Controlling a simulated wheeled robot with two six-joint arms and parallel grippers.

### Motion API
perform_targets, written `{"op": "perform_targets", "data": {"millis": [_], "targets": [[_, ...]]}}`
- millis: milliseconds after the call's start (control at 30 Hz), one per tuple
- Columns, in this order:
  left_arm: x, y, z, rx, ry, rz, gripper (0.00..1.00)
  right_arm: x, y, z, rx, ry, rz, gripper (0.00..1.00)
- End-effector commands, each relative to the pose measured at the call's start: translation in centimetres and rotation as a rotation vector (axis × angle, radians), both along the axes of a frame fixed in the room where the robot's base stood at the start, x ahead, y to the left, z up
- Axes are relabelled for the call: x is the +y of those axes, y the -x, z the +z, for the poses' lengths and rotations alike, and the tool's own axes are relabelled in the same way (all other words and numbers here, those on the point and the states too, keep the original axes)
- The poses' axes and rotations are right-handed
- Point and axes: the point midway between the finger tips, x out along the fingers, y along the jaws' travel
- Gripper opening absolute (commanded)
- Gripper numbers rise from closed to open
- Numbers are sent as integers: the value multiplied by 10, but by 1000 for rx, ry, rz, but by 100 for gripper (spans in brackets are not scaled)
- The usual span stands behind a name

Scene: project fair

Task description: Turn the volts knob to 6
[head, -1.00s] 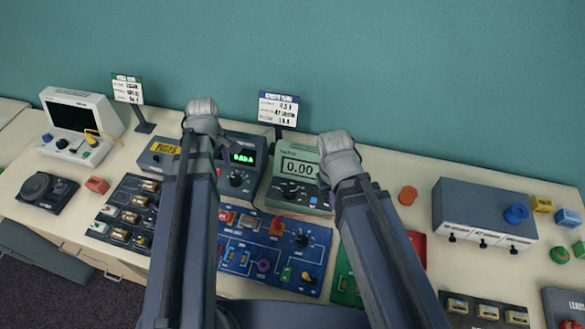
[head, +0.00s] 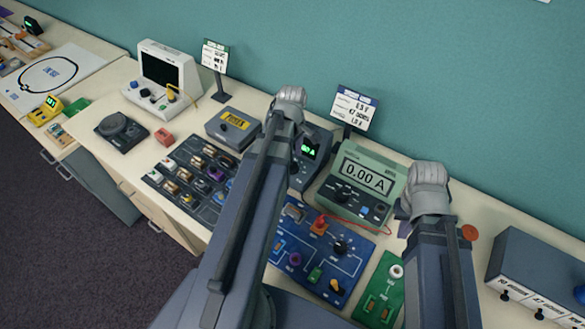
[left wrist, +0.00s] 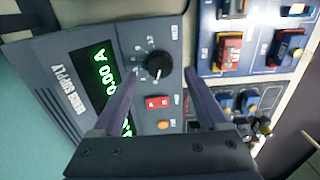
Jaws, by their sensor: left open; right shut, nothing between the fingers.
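The power supply (head: 309,148) stands behind my left arm in the head view, which hides much of it. In the left wrist view its panel shows a black round knob (left wrist: 158,66) with a small scale around it, and a green display (left wrist: 98,80) with 0.00 A on one line. The knob's setting is too small to read. My left gripper (left wrist: 160,78) is open, its two fingers on either side of the knob in the picture; I cannot tell whether they touch it. My right gripper (head: 408,208) is shut and empty, right of the green meter, its fingers mostly hidden.
The green meter (head: 362,180) reads 0.00 A, with a red lead in front. A blue circuit board (head: 345,262) lies before it. A card stand (head: 353,107) stands behind the supply, and a grey box (head: 228,128) to its left.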

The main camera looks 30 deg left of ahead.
Motion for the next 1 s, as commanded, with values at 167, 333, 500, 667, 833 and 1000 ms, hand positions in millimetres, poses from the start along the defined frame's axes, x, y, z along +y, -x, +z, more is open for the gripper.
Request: {"op": "perform_targets", "data": {"millis": [167, 333, 500, 667, 833, 1000], "targets": [[0, 0, -29, 0, 0, -1, 76, 0, 0, -29, 0, 0, -1, 0], [0, 0, -36, 0, 0, -1, 76, 0, 0, -37, 0, 0, -1, 0], [0, 0, -35, 0, 0, -1, 76, 0, 0, -35, 0, 0, -1, 0], [0, 0, -35, 0, 0, -1, 68, 0, 0, -35, 0, 0, -1, 0], [0, 0, -35, 0, 0, -1, 49, 0, 0, -35, 0, 0, -1, 0], [0, 0, -35, 0, 0, -1, 30, 0, 0, -35, 0, 0, -1, 0]]}}
